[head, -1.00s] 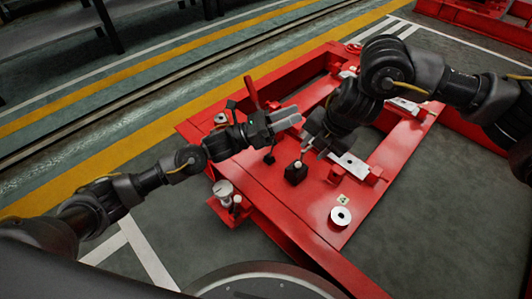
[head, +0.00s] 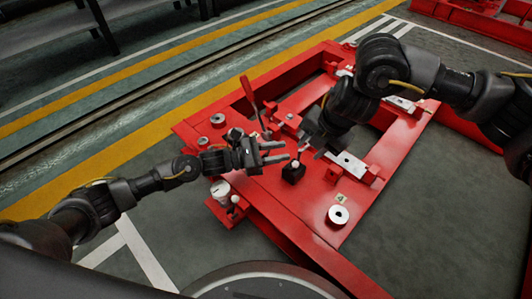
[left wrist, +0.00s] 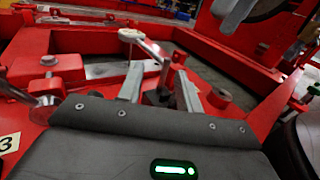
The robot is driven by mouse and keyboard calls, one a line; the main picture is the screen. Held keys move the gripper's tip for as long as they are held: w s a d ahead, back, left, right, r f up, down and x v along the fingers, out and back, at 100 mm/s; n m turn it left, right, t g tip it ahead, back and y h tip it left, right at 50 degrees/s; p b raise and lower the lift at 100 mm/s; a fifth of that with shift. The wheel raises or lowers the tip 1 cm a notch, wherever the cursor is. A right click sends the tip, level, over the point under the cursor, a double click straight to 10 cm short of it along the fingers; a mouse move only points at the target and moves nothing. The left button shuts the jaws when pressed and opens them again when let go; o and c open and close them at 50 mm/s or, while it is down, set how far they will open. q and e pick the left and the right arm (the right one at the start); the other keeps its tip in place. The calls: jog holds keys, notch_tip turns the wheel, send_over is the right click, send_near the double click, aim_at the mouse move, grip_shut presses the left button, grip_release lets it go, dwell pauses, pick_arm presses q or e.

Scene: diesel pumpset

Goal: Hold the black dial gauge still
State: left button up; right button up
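A small black block with a pale round top (head: 293,172) stands on the red frame. It is the likeliest black dial gauge, but no dial face shows. My left gripper (head: 288,151) is open, its fingertips just behind the block in the head view. In the left wrist view, the open fingers (left wrist: 158,88) have a dark piece and a grey lever with a round pale end (left wrist: 131,36) beyond and between them; contact cannot be told. My right gripper (head: 310,150) is close by on the right, fingers apart and apparently empty.
The red frame (head: 290,215) carries a red upright handle (head: 249,91), a white cylinder (head: 221,190) at its left corner and a silver ring (head: 338,215). A metal plate (head: 347,160) lies right of the block. Grey floor is clear at lower right.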

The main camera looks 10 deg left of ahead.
pick_arm(q)
jog(key=shift+x, duration=3.2)
grip_shut()
jog(key=shift+s, duration=0.1)
jog(key=shift+c, duration=1)
grip_release()
